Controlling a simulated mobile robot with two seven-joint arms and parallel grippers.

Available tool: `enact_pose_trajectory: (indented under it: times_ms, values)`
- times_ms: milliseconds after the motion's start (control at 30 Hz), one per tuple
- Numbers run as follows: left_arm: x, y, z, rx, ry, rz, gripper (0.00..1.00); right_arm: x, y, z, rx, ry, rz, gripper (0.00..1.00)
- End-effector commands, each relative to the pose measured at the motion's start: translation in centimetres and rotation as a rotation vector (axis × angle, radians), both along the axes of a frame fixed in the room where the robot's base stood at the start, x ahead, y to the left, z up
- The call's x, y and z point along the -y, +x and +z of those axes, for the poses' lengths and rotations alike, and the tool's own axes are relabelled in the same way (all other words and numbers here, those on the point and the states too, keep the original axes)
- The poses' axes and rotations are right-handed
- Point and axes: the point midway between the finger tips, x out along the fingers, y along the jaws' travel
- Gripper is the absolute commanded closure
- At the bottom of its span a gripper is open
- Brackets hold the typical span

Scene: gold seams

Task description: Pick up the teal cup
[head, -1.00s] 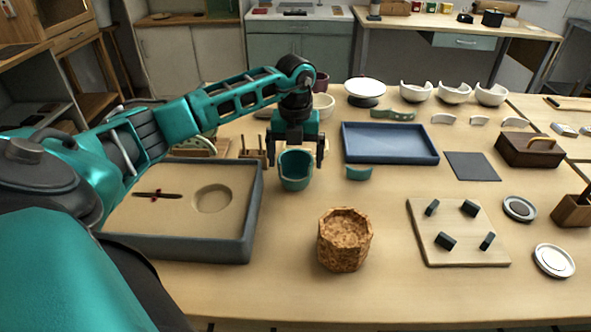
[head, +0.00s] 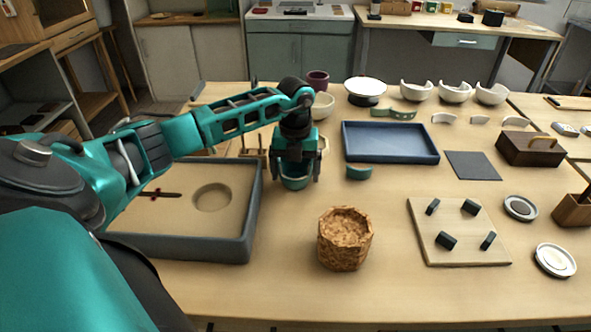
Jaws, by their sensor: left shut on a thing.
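The teal cup (head: 295,182) stands on the table in the middle of the head view, just right of the sand tray. My left gripper (head: 295,172) comes down over it from above and is shut on it. The gripper and wrist hide the upper part of the cup, so only its lower body shows. I cannot tell whether the cup touches the table. My right gripper is not in view.
A grey-rimmed sand tray (head: 250,225) lies to the left. A cork pot (head: 344,240) stands in front. A curved teal shard (head: 359,172) and a blue tray (head: 433,159) lie to the right. The table is bare between the cup and the cork pot.

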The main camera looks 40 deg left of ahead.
Motion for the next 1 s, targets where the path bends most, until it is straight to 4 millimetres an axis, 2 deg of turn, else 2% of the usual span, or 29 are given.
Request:
enact_pose_trajectory:
  times_ms: [267, 467, 567, 900, 1000]
  values:
    - [0.0, 0.1, 0.6, 0.002, 0.0, 0.001, 0.36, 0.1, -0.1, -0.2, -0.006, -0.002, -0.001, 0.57]
    - [0.0, 0.1, 3.0, 0.004, 0.0, -0.001, 0.36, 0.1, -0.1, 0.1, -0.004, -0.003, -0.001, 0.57]
    - [-0.1, 0.1, 5.2, 0.006, 0.001, 0.0, 0.36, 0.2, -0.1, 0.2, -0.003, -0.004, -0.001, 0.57]
    - [0.0, 0.1, 14.9, 0.007, 0.001, 0.001, 0.36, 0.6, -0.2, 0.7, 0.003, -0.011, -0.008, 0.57]
    - [0.0, 0.1, 17.0, 0.006, -0.001, 0.001, 0.36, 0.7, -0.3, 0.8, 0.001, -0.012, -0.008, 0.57]
